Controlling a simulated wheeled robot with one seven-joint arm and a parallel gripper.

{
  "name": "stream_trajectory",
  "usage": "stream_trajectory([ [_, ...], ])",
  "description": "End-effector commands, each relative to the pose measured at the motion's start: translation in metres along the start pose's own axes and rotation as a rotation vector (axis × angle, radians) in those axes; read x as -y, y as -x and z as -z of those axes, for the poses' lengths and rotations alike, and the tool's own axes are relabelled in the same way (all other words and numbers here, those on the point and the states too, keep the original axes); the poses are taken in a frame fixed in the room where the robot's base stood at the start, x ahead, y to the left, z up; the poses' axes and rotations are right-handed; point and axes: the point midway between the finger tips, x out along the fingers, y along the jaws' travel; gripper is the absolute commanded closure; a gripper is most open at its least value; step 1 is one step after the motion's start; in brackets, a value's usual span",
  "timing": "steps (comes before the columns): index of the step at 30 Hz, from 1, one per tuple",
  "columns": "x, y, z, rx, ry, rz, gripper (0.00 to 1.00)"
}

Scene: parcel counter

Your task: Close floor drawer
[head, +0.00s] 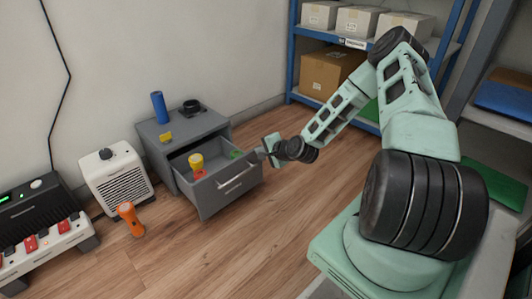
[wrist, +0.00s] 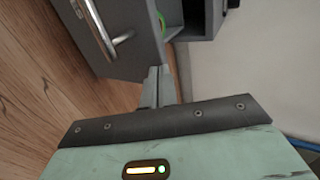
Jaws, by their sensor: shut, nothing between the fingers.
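The grey floor drawer (head: 232,190) stands pulled out of its low grey cabinet (head: 187,127) on the wooden floor. Its front carries a pale bar handle (head: 237,178). Inside lie a yellow cup-like item (head: 196,161), a red item and a green item. My gripper (head: 258,154) is at the right end of the drawer front, near its upper corner; I cannot tell whether it touches. The wrist view shows the drawer front with its handle (wrist: 122,38) and my shut, empty fingers (wrist: 158,75) close beside the drawer's edge.
A blue cylinder (head: 158,107), a black round item (head: 191,106) and a small yellow item stand on the cabinet. A white heater (head: 117,179) and an orange flashlight (head: 131,219) are left of it. A blue shelf rack with boxes (head: 330,73) stands behind. Floor in front is clear.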

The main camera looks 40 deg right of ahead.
Motion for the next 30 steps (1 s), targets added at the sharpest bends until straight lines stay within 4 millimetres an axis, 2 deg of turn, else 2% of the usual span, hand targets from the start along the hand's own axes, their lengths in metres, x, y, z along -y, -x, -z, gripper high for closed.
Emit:
stream_trajectory([
  [21, 0.066, -0.116, -0.001, 0.0, 0.001, 0.002, 1.0],
  [30, 0.084, -0.148, 0.0, 0.0, 0.001, 0.0, 1.0],
])
